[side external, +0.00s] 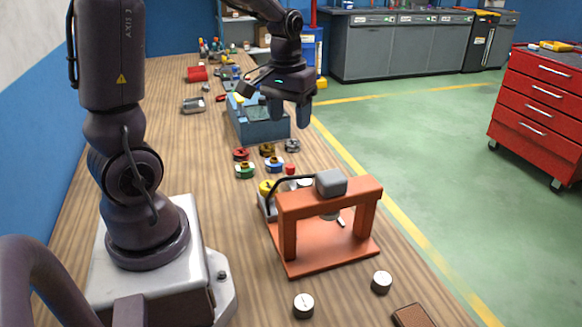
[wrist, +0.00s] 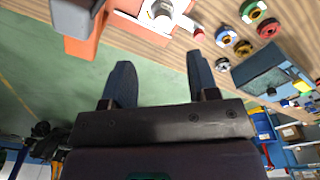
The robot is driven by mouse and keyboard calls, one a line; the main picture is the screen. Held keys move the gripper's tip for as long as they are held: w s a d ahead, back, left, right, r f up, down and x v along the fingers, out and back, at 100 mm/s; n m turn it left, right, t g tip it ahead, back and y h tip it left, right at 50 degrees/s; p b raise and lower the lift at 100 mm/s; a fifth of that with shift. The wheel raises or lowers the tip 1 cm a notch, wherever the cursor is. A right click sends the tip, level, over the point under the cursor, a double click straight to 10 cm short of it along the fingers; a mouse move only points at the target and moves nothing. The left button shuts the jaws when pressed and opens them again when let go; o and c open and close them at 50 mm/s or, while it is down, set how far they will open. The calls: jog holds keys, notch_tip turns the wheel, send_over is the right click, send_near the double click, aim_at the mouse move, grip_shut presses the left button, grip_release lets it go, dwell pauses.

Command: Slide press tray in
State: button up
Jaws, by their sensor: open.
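The orange press (side external: 330,200) stands on the wooden bench, with a grey block on its top beam. In the wrist view part of the press (wrist: 85,45) is at the upper left. A pale tray (wrist: 130,17) sticks out of the press, with a round white-and-metal piece (wrist: 162,9) on it and a red knob (wrist: 198,35) at its outer end. In the side view the red knob (side external: 290,170) shows behind the press, which hides most of the tray. My gripper (side external: 289,112) is open and empty, above and beyond the knob. Its spread fingers also show in the wrist view (wrist: 160,62).
A blue box (side external: 245,128) stands on the bench beside my gripper. Several coloured round parts (side external: 266,150) lie between it and the press. A yellow button (side external: 267,187) is left of the press. Two white cylinders (side external: 303,305) (side external: 381,282) stand in front.

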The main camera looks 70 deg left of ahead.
aim_at(290, 167)
jog(key=shift+w+a+f+n, duration=2.25)
jog(key=shift+a+f+n, duration=2)
jog(key=shift+a, duration=2.2)
jog(key=shift+m+g, duration=0.3)
jog(key=shift+m, duration=0.25)
notch_tip(290, 167, down, 13)
jog(key=shift+r, duration=0.1)
